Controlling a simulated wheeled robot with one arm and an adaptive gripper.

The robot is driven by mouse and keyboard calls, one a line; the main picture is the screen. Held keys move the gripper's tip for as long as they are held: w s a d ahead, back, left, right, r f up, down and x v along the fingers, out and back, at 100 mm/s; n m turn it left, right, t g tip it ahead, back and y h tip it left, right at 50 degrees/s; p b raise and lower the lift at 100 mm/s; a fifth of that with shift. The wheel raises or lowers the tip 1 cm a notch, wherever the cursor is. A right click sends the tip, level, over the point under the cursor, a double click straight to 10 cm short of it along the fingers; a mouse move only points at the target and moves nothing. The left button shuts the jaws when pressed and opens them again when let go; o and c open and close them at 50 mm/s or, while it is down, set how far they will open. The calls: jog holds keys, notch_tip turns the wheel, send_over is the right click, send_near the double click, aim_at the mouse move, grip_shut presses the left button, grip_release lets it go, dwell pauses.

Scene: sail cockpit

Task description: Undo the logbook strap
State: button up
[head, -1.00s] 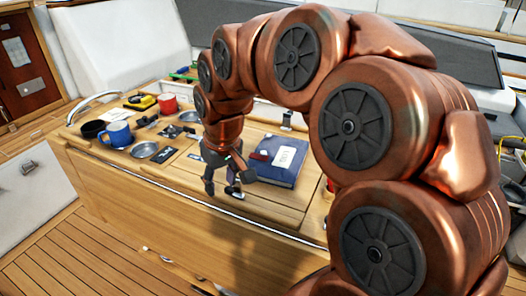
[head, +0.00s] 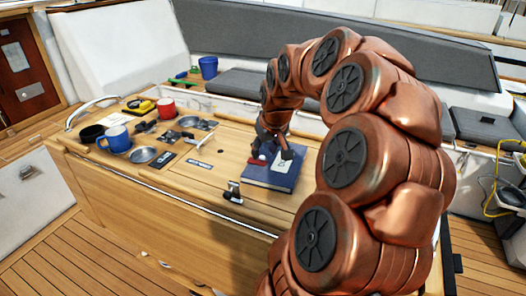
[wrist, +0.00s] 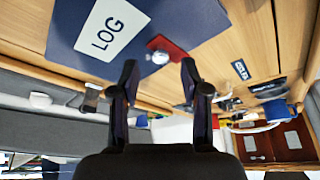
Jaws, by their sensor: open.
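The dark blue logbook (head: 262,178) lies on the wooden table with a white label, which reads LOG in the wrist view (wrist: 80,45). A short red strap (wrist: 172,47) with a pale round stud (wrist: 158,43) lies at the book's edge, partly over the cover. The strap also shows as a small red patch in the head view (head: 257,160), close to my gripper. My gripper (head: 271,154) is open and empty above the logbook, pointing down. In the wrist view its fingertips (wrist: 160,68) sit on either side of the strap's stud. Contact cannot be told.
A small metal fitting (head: 233,192) stands by the table's front edge, left of the book. A blue mug (head: 116,138), a red mug (head: 166,107), metal bowls and small tools occupy the table's left part. A blue bucket (head: 208,67) stands behind.

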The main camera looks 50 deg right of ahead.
jog(key=shift+x, duration=1.05)
grip_shut()
jog(key=shift+a, duration=0.15)
